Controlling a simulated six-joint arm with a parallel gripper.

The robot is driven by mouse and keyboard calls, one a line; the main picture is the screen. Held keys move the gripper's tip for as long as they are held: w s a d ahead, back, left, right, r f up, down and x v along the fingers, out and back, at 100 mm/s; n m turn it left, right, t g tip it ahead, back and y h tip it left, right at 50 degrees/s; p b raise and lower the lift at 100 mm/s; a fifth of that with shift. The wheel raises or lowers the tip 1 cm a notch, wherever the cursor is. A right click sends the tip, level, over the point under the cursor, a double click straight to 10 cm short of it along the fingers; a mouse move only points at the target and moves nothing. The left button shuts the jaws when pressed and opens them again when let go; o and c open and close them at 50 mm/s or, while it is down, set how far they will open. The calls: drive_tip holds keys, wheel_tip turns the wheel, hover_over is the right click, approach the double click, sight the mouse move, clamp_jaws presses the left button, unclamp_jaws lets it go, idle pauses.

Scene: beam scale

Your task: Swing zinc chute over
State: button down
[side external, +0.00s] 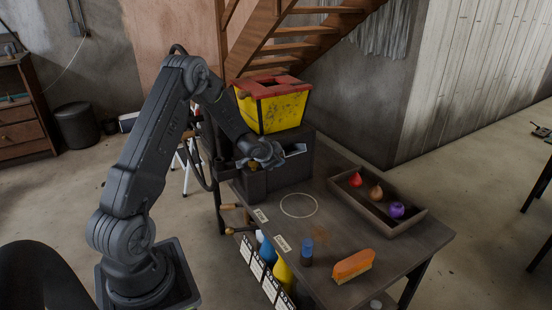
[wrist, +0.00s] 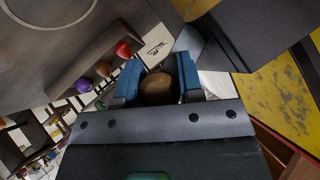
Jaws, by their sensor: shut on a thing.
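The zinc chute (side external: 295,150) shows as a pale grey metal piece at the front of a dark box, just right of my gripper (side external: 265,160). In the wrist view, grey angled metal, likely the chute (wrist: 200,50), lies close beyond the right finger. My gripper (wrist: 158,80) is shut on a round brown knob (wrist: 158,91) between its blue finger pads. How the knob joins the chute is hidden. A brassy part, perhaps the same knob, shows just below my gripper in the side view.
A yellow bin with a red rim (side external: 275,108) sits on the dark box (side external: 292,177). A tray (side external: 388,222) holds red, brown and purple pieces at right. The white circle (side external: 298,205) is clear.

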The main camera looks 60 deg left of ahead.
drive_tip(key=c, duration=0.8)
unclamp_jaws()
drive_tip(key=shift+o, duration=0.2)
drive_tip(key=v, duration=1.4)
drive_tip(key=shift+w, duration=0.15)
